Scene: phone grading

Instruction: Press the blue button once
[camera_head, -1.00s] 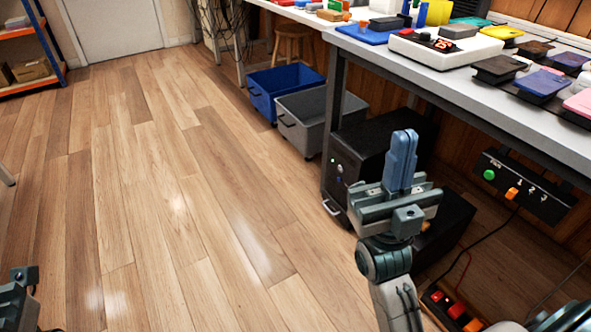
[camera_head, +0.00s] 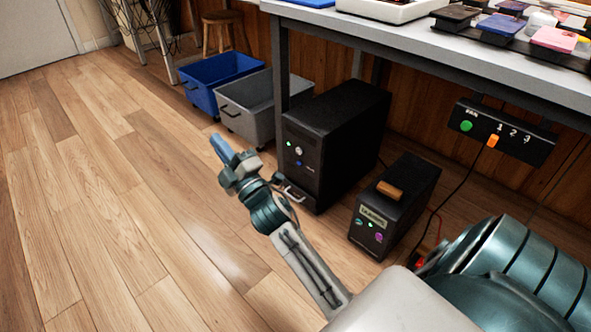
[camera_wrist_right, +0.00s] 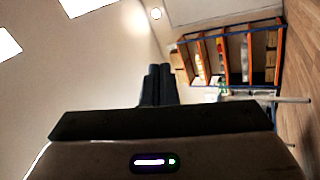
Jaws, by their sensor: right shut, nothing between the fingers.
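A small blue button (camera_head: 298,162) is on the front of the tall black tower (camera_head: 340,135) under the bench. A larger pale button (camera_head: 298,151) sits just above it and a green light (camera_head: 289,144) is at its upper left. My right gripper (camera_head: 221,147) is shut and empty, in front of the tower and to its left, apart from the button. My left gripper is in no current view.
A smaller black box (camera_head: 395,208) with an orange item on top stands right of the tower. A blue bin (camera_head: 220,80) and a grey bin (camera_head: 255,105) stand to the left. The bench (camera_head: 430,45) overhangs the tower. The wood floor (camera_head: 110,190) is clear.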

